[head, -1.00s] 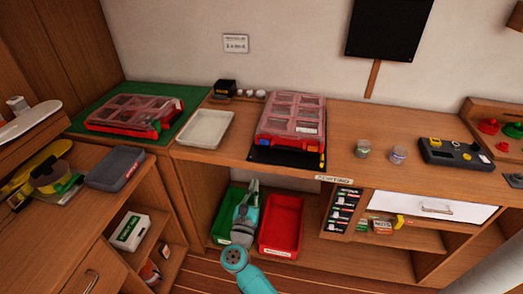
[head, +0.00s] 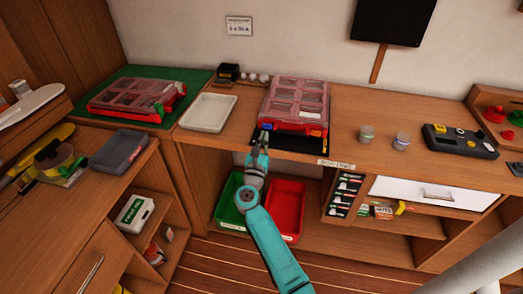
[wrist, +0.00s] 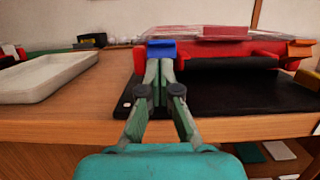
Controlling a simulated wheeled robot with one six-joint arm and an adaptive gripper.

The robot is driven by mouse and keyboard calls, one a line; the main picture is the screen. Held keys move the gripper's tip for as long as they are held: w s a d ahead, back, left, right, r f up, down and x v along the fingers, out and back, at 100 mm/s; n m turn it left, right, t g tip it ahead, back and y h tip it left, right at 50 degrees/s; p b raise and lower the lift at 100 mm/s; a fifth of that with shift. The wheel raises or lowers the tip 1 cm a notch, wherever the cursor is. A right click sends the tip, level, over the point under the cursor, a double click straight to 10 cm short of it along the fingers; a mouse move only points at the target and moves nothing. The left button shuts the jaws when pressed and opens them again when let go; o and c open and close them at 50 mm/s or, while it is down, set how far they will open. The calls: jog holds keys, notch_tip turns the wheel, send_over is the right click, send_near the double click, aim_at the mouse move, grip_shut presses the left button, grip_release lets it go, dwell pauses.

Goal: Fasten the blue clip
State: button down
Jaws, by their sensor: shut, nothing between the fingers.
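The blue clip (wrist: 162,48) is on the front left corner of a red case (head: 297,103) with a clear compartmented lid. The lid looks down. My gripper (wrist: 160,68) is shut and empty, with its fingertips right in front of the blue clip and just below it in the wrist view. I cannot tell whether they touch it. An orange clip (wrist: 301,48) is at the case's front right corner. Whether the blue clip is latched is unclear.
The case stands on a black mat (wrist: 235,98). A white tray (head: 208,113) is to its left, two small jars (head: 402,140) to its right. A similar red case (head: 132,98) lies on a green mat. Green and red bins sit under the counter.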

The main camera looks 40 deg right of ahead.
aim_at(266, 125)
jog(key=shift+w+d+r, duration=0.2)
jog(key=shift+d+r, duration=0.1)
jog(key=shift+r, duration=0.35)
jog(key=shift+w+d+r, duration=0.1)
jog(key=shift+r, duration=0.3)
jog(key=shift+w+d+r, duration=0.2)
jog(key=shift+d+r, duration=0.05)
jog(key=shift+r, duration=0.25)
jog(key=shift+w+d+r, duration=0.2)
jog(key=shift+d+r, duration=0.05)
jog(key=shift+r, duration=0.25)
jog(key=shift+w+d+r, duration=0.35)
jog(key=shift+d+r, duration=0.15)
jog(key=shift+r, duration=0.05)
jog(key=shift+x, duration=1.05)
jog(key=shift+a, duration=0.1)
